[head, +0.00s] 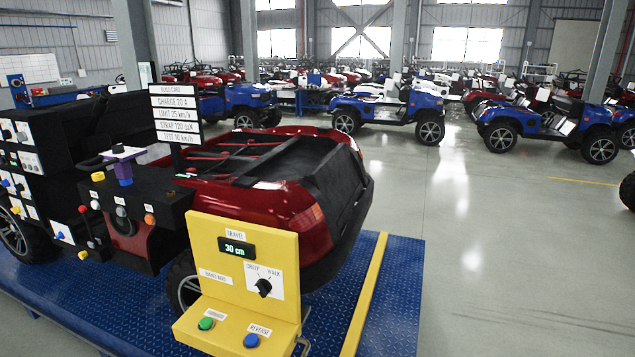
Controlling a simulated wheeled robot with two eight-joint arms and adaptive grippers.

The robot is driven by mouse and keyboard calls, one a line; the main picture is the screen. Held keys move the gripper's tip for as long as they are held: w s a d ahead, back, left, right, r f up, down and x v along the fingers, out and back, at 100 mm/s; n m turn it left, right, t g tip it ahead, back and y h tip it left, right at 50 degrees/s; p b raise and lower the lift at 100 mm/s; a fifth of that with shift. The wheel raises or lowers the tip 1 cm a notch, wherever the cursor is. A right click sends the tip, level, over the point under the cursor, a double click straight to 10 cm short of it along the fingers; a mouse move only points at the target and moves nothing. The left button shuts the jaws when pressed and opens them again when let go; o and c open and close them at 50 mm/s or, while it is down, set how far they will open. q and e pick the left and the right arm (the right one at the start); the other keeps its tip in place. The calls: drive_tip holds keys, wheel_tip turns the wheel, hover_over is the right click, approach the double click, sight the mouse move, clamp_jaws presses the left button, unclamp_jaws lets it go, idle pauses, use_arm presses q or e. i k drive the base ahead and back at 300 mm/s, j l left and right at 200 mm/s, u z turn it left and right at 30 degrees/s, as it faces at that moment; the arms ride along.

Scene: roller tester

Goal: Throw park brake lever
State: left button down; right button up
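A small lever with a red knob (83,209) stands on the lower side of the black vehicle console (150,208), at the left. No readable label shows which of these is the park brake lever. Neither of my grippers is in the head view, so their distance from the levers is hidden.
A red cart body (260,190) stands on a blue platform (385,310). A yellow pedestal (245,265) reading "30 cm", with a dial and green and blue buttons, stands in front. A build card sign (176,115) rises behind the console. Open floor lies right.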

sight(82, 209)
drive_tip(key=u, duration=1.4)
drive_tip(key=i+j, duration=0.25)
drive_tip(key=i, duration=0.2)
drive_tip(key=i+j, duration=0.25)
drive_tip(key=i, duration=0.25)
drive_tip(key=i+j+u, duration=0.1)
drive_tip(key=i+j, duration=0.15)
drive_tip(key=i, duration=0.2)
drive_tip(key=i+j, duration=0.2)
drive_tip(key=i, duration=0.3)
drive_tip(key=i+j, duration=0.2)
drive_tip(key=i, duration=0.3)
drive_tip(key=i+j, duration=0.2)
drive_tip(key=i, duration=0.25)
drive_tip(key=i+j+u, duration=0.1)
drive_tip(key=i, duration=0.4)
drive_tip(key=j, duration=0.1)
